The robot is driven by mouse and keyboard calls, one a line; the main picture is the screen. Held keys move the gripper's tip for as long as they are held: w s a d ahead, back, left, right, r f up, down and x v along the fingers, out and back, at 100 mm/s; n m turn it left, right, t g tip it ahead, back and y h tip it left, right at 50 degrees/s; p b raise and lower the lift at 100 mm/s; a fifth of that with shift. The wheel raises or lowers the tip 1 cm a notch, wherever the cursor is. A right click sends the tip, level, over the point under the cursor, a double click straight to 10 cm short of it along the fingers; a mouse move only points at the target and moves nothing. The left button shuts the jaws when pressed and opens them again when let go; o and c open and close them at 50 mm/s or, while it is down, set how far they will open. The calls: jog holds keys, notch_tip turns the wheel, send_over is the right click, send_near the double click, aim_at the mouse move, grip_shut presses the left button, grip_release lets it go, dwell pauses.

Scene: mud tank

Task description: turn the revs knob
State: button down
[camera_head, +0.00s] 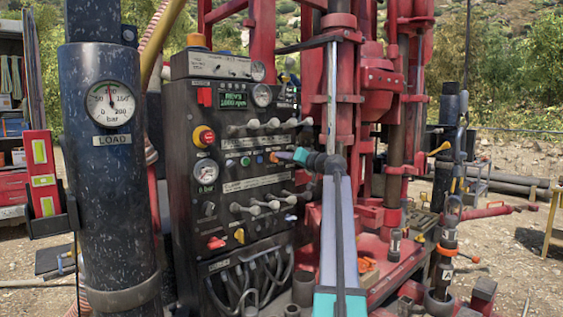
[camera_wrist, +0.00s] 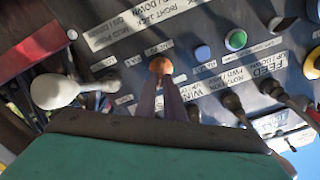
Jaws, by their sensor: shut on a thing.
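A small orange knob (camera_head: 273,157) sits on the front of the black control panel (camera_head: 220,215), in the row between the two lever banks. It also shows at the upper middle of the wrist view (camera_wrist: 160,65). I take it for the revs knob, but its label is not readable. My gripper (camera_head: 281,156) reaches it from the right, and its narrow fingers (camera_wrist: 160,82) are shut on it. The fingers hide the lower part of the knob. A green display (camera_head: 232,99) above seems to read revs, about 1000 rpm.
Levers with pale knobs (camera_head: 262,124) stand above and below the knob row. A green button (camera_wrist: 236,40) and a blue button (camera_wrist: 202,53) are close beside the knob. A white lever knob (camera_wrist: 55,92) juts out nearby. A red emergency button (camera_head: 204,136) is at left.

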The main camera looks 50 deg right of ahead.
jog(key=shift+w+d+r+m, duration=0.1)
jog(key=shift+r+m, duration=0.05)
jog(key=shift+m, duration=1.05)
jog(key=c, duration=1.9)
grip_release()
jog(key=shift+w, duration=0.1)
jog(key=shift+o, duration=0.2)
jog(key=shift+s+f, duration=0.2)
jog(key=s+b, duration=0.3)
jog(key=s, duration=1)
jog(key=shift+s+a, duration=0.3)
jog(key=shift+a, duration=0.15)
